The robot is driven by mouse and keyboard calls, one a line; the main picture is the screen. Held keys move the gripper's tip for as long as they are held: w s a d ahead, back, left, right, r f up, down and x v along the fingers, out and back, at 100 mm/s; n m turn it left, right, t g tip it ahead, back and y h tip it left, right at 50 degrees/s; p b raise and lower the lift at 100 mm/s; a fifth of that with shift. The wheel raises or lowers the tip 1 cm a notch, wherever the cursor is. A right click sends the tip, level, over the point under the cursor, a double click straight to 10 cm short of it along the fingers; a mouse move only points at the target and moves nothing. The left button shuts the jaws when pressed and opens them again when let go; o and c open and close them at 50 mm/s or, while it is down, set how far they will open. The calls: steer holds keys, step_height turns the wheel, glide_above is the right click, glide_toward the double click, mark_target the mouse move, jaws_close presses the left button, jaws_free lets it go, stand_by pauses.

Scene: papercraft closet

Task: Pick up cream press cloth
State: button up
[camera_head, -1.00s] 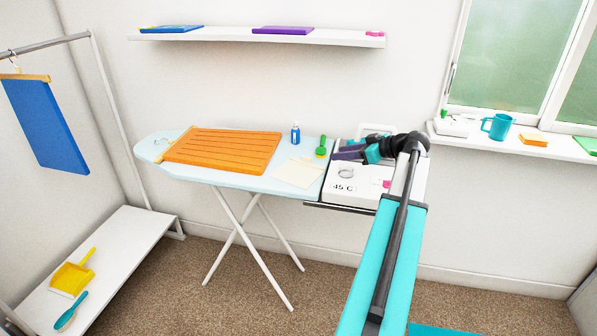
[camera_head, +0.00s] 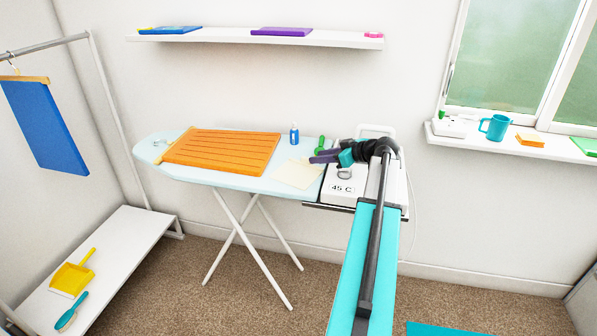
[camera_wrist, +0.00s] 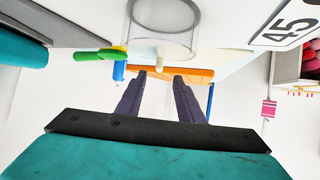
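The cream press cloth (camera_head: 298,173) lies flat on the pale blue ironing board (camera_head: 180,178), right of the folded orange cloth (camera_head: 222,152). My gripper (camera_head: 318,157) is just right of and above the cream cloth, near the board's right end, and points left. In the wrist view, the two dark fingers of my gripper (camera_wrist: 161,76) stand apart with nothing seen between them, so it is open. I cannot clearly make out the cream cloth in the wrist view.
A blue bottle (camera_head: 294,134) and a green object (camera_head: 320,145) stand behind the cloth. A white unit marked 45 C (camera_head: 341,188) adjoins the board on the right, below my arm. A shelf (camera_head: 240,38) hangs above.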

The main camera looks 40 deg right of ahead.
mark_target(311, 165)
steer(key=shift+w, duration=0.1)
steer(key=shift+p+x, duration=0.75)
steer(key=shift+x, duration=1.75)
steer(key=shift+f, duration=0.2)
jaws_close()
